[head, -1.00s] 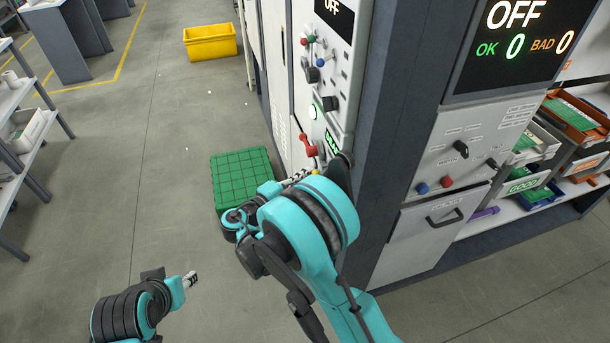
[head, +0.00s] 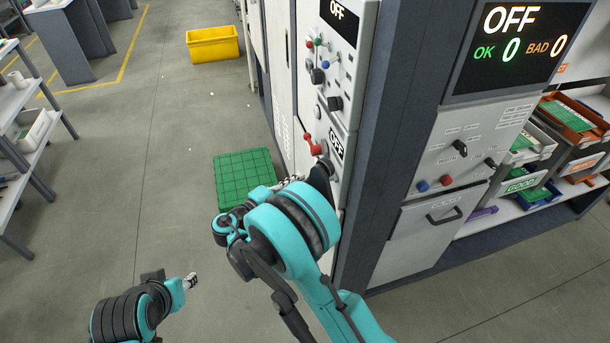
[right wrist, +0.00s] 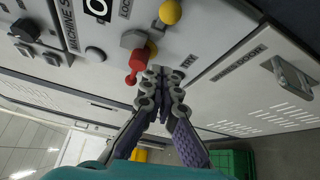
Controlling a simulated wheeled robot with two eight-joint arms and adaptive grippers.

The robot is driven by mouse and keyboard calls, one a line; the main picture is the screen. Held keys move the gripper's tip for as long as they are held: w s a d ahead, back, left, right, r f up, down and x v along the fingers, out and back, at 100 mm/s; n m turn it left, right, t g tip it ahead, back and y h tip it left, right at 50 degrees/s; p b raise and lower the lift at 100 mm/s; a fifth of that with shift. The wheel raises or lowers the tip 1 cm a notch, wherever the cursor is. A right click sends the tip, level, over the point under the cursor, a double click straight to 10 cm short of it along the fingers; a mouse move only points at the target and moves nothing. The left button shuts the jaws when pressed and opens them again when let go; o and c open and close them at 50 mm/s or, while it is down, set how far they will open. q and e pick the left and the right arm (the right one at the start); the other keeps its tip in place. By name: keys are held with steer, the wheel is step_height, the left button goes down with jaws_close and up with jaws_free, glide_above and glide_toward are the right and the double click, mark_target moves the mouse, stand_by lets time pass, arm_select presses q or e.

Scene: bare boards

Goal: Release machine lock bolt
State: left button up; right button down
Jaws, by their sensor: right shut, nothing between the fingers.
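The red lock handle (head: 311,145) sticks out of the tall machine's front panel, below the knobs and above my right gripper. In the right wrist view the red handle (right wrist: 136,66) hangs from a grey mount beside the partly hidden "LOC" lettering. My right gripper (head: 292,182) is shut and empty; the wrist view shows its closed fingertips (right wrist: 161,73) just right of the handle, close to the panel. I cannot tell whether they touch. A yellow knob (right wrist: 170,12) sits above the handle there. My left gripper (head: 190,281) hangs low over the floor, away from the machine; its fingers are too small to judge.
Several knobs and buttons line the panel above. A green crate (head: 245,175) stands on the floor by the machine. A yellow bin (head: 212,43) is farther back.

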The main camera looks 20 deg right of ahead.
steer(key=p+v, duration=0.1)
steer(key=v, duration=0.5)
steer(key=shift+s, duration=0.3)
steer(key=shift+d+r, duration=0.1)
